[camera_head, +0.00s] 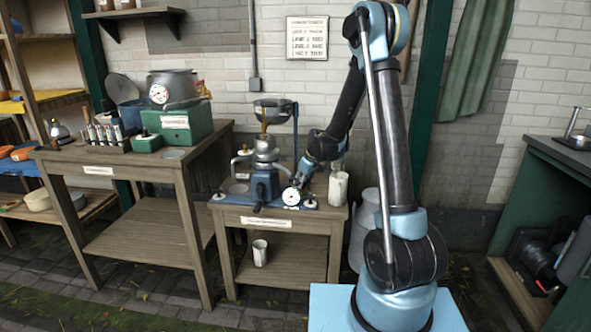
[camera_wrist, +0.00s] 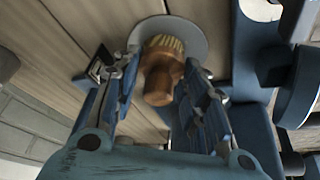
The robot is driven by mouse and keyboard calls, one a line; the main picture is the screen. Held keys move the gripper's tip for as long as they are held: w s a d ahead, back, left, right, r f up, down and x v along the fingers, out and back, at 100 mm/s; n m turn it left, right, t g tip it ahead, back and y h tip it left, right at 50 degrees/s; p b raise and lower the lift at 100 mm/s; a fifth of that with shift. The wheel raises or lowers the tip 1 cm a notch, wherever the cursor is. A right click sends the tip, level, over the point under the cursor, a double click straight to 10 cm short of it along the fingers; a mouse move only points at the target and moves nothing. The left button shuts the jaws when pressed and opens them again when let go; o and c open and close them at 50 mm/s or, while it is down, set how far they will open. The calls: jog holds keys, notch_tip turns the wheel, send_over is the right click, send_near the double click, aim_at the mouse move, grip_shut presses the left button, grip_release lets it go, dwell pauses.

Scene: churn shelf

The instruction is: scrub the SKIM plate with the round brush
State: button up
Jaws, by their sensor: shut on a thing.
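My gripper (camera_wrist: 163,72) is shut on the round brush (camera_wrist: 160,82), a brown wooden head with pale bristles. The bristles face a grey round plate (camera_wrist: 188,30) in the wrist view and appear at or just over it; whether they touch I cannot tell. No lettering shows on this plate, so I cannot confirm it is the SKIM plate. In the head view my gripper (camera_head: 302,174) is low over the right part of the small wooden table (camera_head: 228,222), beside the blue hand-cranked separator (camera_head: 265,183). The brush is not clear there.
A white-faced dial (camera_head: 291,196) sits at the separator's base. A larger bench (camera_head: 112,165) with a green box (camera_head: 178,125) is at left.

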jog(key=shift+d+r, duration=0.1)
jog(key=shift+d, duration=1.25)
jog(key=a, duration=0.5)
jog(key=shift+a, duration=0.35)
jog(key=shift+c, duration=0.5)
jog(key=shift+w+a, duration=0.1)
jog(key=shift+a, duration=0.35)
notch_tip(320, 180, up, 8)
jog(key=shift+d, duration=0.1)
